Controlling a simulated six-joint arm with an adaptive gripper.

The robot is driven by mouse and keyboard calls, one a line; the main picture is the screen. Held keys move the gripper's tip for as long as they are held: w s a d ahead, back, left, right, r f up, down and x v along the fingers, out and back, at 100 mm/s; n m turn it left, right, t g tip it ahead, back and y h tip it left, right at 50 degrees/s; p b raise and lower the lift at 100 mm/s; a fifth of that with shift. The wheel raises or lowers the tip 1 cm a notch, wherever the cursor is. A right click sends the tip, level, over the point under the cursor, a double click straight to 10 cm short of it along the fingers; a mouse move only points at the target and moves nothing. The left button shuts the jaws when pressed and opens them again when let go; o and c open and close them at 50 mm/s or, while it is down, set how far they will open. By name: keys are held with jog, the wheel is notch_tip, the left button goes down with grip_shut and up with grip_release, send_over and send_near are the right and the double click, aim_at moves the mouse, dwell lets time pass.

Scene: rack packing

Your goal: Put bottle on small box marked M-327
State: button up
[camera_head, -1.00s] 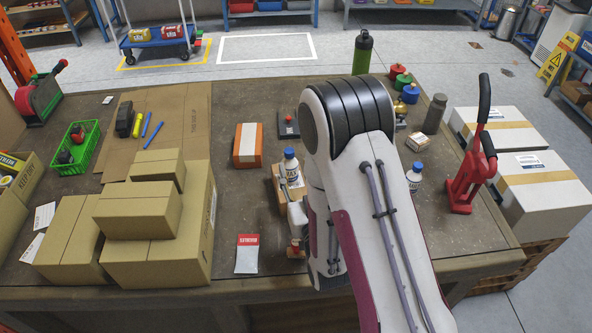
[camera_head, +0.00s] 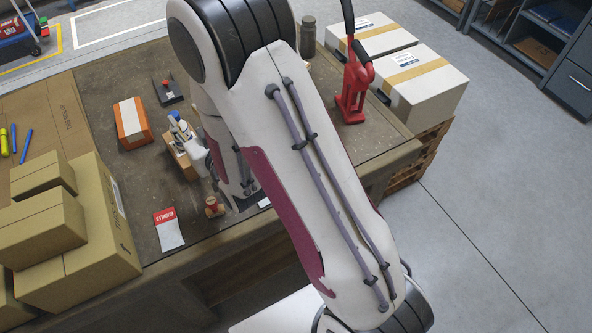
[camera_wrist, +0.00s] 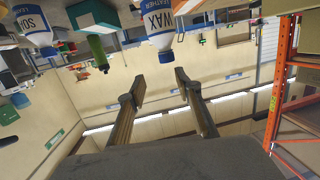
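A white bottle with a blue cap (camera_head: 178,125) shows in the head view, upright at a small tan box (camera_head: 184,164) and seemingly on top of it. The arm and gripper partly cover both, and I cannot read any M-327 mark. In the upside-down wrist view, a bottle labelled leather wax (camera_wrist: 158,22) is at the top centre, beyond my fingertips. My gripper (camera_wrist: 160,82) is open, with nothing between its fingers. Another bottle labelled soap (camera_wrist: 36,28) shows at the wrist view's upper left.
An orange box (camera_head: 132,122), a dark device with a red knob (camera_head: 168,91), a red-and-white card (camera_head: 168,230) and a wooden stamp-like piece (camera_head: 214,207) lie on the table. Stacked cartons (camera_head: 85,235) stand at left. A red tool (camera_head: 354,90) and white boxes (camera_head: 420,85) are at right.

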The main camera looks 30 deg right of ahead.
jog(key=s+d+r+g+h, duration=0.1)
jog(key=s+d+r+g, duration=0.5)
jog(key=s+r, duration=0.45)
jog(key=s+d+r+g, duration=0.1)
jog(key=s+d+g, duration=0.1)
jog(key=s, duration=0.9)
jog(key=s+d+r+m+g+h, duration=0.1)
jog(key=s+d+g, duration=0.1)
jog(key=s, duration=1)
jog(key=shift+s+r, duration=0.2)
jog(key=shift+r, duration=0.15)
